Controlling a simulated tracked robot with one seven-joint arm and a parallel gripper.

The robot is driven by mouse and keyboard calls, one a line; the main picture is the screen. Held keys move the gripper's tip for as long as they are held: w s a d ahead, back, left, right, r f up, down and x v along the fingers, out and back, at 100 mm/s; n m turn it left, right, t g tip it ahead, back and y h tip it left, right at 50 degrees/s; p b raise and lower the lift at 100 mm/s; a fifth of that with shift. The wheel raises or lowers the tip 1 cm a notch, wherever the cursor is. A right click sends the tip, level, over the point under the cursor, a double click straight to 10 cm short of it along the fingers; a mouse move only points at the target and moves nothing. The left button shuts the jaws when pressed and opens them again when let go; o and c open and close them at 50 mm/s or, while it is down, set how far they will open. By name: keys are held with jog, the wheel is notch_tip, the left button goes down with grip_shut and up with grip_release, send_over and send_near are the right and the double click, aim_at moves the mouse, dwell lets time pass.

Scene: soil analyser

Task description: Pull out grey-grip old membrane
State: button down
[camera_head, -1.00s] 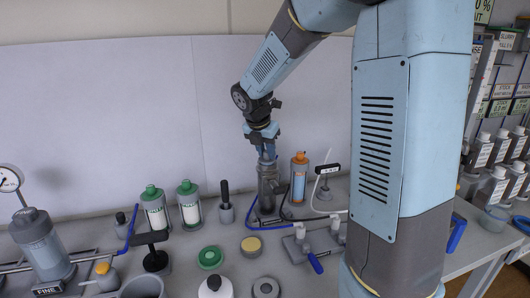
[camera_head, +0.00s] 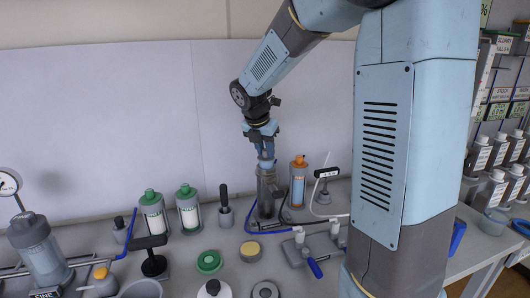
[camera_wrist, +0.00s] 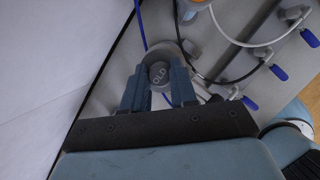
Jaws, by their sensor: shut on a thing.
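The old membrane's grey round grip (camera_wrist: 158,74), marked OLD, sits between my two fingers in the wrist view. My gripper (camera_wrist: 158,88) is shut on it. In the head view my gripper (camera_head: 265,156) points straight down over the upright grey cylindrical housing (camera_head: 267,187). The housing's rim also shows around the grip in the wrist view. The membrane below the grip is hidden, so I cannot tell how much of it is inside the housing.
An orange-capped cartridge (camera_head: 299,180) stands close to the housing's right. Green-capped cartridges (camera_head: 188,209) and a black-handled tool (camera_head: 225,206) stand to the left. A blue-levered valve block (camera_head: 308,248) and hoses lie in front. The white wall is close behind.

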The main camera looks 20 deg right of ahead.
notch_tip(320, 180, up, 19)
jog(key=shift+f, duration=0.15)
dwell(3.8)
dwell(0.3)
